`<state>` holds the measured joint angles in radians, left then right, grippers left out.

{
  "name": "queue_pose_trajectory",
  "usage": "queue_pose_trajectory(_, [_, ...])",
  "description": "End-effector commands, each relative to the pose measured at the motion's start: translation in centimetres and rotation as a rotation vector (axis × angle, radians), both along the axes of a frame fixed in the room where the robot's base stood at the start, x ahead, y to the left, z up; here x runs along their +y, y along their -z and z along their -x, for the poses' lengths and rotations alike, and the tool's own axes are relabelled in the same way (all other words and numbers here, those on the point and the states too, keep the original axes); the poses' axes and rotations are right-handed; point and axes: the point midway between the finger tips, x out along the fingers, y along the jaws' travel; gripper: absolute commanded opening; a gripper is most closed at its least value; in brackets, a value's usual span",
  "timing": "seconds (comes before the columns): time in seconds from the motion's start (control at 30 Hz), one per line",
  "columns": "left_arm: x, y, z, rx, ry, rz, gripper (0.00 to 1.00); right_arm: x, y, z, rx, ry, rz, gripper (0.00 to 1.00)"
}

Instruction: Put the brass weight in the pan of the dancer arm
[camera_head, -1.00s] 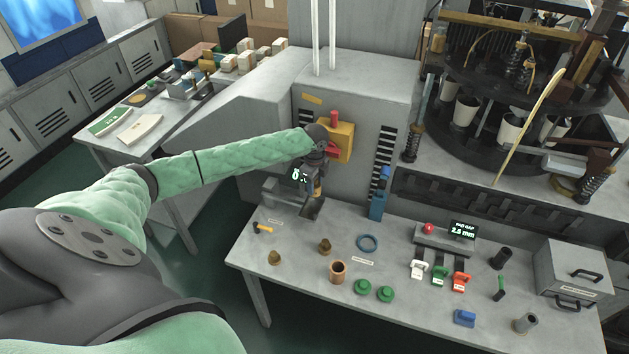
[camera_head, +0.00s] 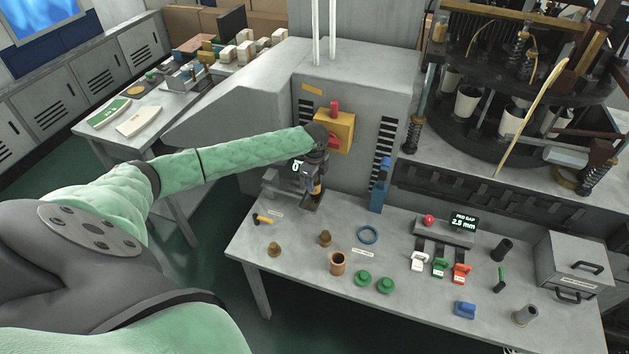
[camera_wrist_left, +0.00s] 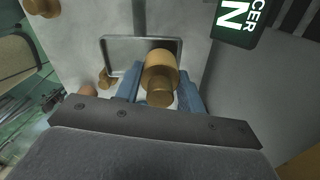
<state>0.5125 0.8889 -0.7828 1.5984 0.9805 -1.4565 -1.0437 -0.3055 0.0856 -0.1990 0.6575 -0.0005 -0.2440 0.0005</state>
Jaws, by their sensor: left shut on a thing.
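My left gripper (camera_wrist_left: 160,88) is shut on the brass weight (camera_wrist_left: 160,68), a stepped brass cylinder between its blue fingers. In the wrist view a shallow grey rectangular pan (camera_wrist_left: 116,42) with a raised rim lies behind the weight. The weight overlaps the pan in that view; I cannot tell whether it touches the floor of the pan. In the head view the gripper (camera_head: 315,190) is by the grey machine, above the back left of the bench, and partly hides the pan. A green sign (camera_wrist_left: 236,18) ending in "CER" stands beside the pan. My right gripper is not in view.
A yellow switch box (camera_head: 338,128) with a red handle is just behind the gripper.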

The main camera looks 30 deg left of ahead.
Motion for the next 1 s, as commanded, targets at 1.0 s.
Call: queue_pose_trajectory(1.0, [0.0, -0.1, 0.0, 0.0, 0.0, 0.0, 0.07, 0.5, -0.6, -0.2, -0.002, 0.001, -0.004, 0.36])
